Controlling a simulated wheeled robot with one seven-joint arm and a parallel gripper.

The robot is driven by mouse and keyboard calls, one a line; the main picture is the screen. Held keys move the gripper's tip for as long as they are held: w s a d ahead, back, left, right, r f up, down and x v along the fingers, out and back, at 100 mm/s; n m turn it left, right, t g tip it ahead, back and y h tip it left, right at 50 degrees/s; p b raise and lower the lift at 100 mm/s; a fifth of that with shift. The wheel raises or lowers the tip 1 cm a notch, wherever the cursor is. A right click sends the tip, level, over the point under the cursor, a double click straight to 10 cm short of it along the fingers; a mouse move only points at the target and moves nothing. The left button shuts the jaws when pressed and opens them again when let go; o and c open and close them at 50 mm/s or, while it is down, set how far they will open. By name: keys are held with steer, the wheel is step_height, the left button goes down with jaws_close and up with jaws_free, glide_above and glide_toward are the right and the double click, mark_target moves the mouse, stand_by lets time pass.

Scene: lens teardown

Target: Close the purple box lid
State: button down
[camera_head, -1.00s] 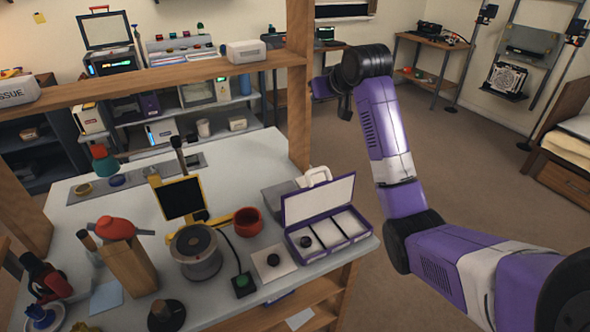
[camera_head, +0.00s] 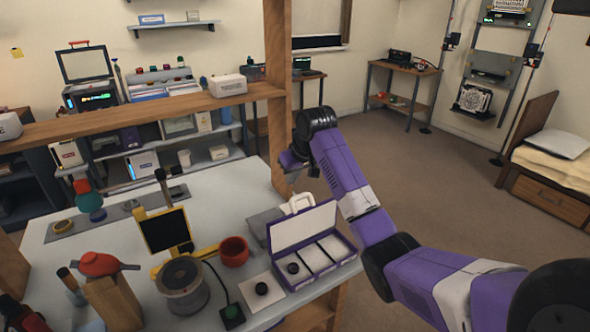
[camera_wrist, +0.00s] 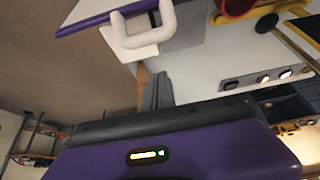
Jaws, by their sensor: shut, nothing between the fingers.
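The purple box (camera_head: 325,270) stands at the right end of the workbench, with a black round part in its left white compartment. Its lid (camera_head: 304,226) is open and stands up at the back edge, leaning away. A white handle (camera_head: 298,204) shows behind the lid's top edge; it also shows in the wrist view (camera_wrist: 140,36) near a purple edge. My gripper (camera_head: 296,172) is shut and empty, above and behind the lid and apart from it. In the wrist view my fingers (camera_wrist: 157,92) show small and dark below the handle.
A wooden post (camera_head: 277,110) rises just left of my gripper. A red bowl (camera_head: 234,251), a white pad (camera_head: 262,291) and a yellow-framed screen stand (camera_head: 166,230) are left of the box. The floor right of the bench is free.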

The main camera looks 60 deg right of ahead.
steer(key=shift+s+a+f+p, duration=0.35)
steer(key=shift+s+a+f, duration=0.15)
steer(key=shift+s, duration=0.2)
steer(key=shift+s+a+f+p, duration=0.35)
steer(key=shift+s+f, duration=0.15)
steer(key=shift+s, duration=0.2)
steer(key=shift+s+f, duration=0.1)
